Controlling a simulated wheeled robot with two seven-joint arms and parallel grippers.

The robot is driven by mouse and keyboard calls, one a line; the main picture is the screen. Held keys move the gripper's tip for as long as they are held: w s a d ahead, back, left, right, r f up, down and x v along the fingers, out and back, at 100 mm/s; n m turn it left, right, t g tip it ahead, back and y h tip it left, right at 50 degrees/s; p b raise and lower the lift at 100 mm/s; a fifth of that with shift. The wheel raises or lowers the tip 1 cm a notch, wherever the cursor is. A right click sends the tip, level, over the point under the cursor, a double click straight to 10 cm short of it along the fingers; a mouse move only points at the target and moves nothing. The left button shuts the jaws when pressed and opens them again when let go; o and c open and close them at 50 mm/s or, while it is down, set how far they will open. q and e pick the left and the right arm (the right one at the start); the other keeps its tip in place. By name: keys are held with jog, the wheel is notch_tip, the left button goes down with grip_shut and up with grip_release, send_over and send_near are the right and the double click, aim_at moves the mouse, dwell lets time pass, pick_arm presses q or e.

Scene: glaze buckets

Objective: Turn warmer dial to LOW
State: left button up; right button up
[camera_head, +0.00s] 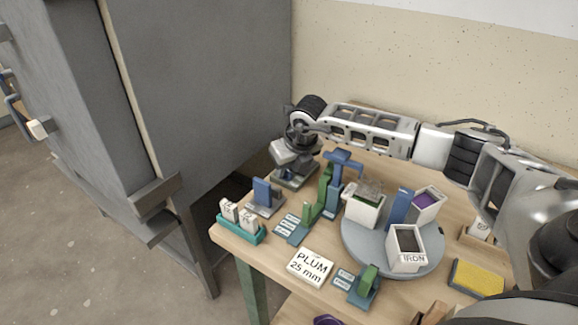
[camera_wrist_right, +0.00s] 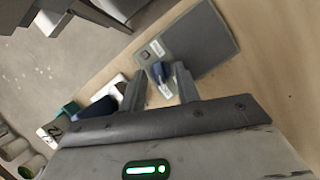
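The warmer (camera_head: 296,178) is a flat grey unit at the far left of the bench in the head view, partly hidden under my right gripper (camera_head: 284,153). In the right wrist view the warmer (camera_wrist_right: 200,38) has a dark plate and a small dark blue dial (camera_wrist_right: 158,72). Small white labels lie near the dial; their text is too small to read. My right gripper (camera_wrist_right: 160,80) is open, with its fingertips apart on either side of the dial. I see gaps beside the dial; whether either finger touches it I cannot tell. My left gripper is in neither view.
A round grey turntable (camera_head: 365,248) carries several buckets, one marked IRON (camera_head: 407,252). Blue and green stands, a PLUM 25 mm card (camera_head: 310,267) and a teal tray (camera_head: 241,232) occupy the front left. A yellow sponge (camera_head: 477,279) lies right. A large grey cabinet (camera_head: 200,80) stands left.

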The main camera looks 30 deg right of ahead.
grip_shut()
